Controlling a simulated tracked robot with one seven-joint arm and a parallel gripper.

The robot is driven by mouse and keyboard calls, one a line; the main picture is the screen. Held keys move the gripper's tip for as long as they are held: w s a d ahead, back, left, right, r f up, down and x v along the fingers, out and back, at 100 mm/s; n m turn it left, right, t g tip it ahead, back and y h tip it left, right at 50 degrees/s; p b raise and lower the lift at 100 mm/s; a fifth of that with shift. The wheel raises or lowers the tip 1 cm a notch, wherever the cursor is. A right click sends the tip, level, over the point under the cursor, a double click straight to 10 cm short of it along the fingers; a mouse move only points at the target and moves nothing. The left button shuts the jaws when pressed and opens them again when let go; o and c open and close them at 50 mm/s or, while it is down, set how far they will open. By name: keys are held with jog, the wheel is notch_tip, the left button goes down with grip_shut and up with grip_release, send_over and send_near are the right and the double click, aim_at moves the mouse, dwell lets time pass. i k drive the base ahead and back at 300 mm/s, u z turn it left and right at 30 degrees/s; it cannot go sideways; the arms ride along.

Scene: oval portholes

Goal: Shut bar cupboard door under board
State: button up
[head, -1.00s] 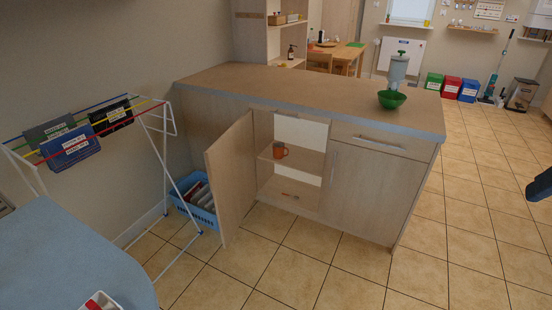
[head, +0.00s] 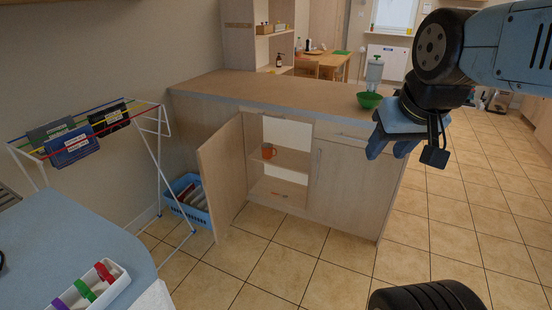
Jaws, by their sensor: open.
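The bar cupboard door (head: 223,176) is a pale wood panel, hinged on the left, standing wide open toward me. Behind it the cupboard shows a shelf with an orange mug (head: 268,151). The board is the brown worktop (head: 270,92) above the cupboard. My gripper (head: 376,153) is at the right in the head view, in front of the closed right-hand front and well to the right of the open door. Its blue fingers are apart, seen from the side, and it touches nothing I can make out.
A drying rack (head: 160,150) with hanging cloths and a blue basket (head: 187,199) stand left of the door. A blue-grey table (head: 70,245) with a white tray (head: 97,286) fills the lower left. A green bowl (head: 369,100) sits on the worktop. Tiled floor (head: 285,262) before the cupboard is clear.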

aim_at(221, 160)
jog(key=u, duration=0.15)
jog(key=i, duration=1.5)
jog(key=u, duration=0.5)
jog(key=i, duration=0.65)
jog(key=z, duration=0.3)
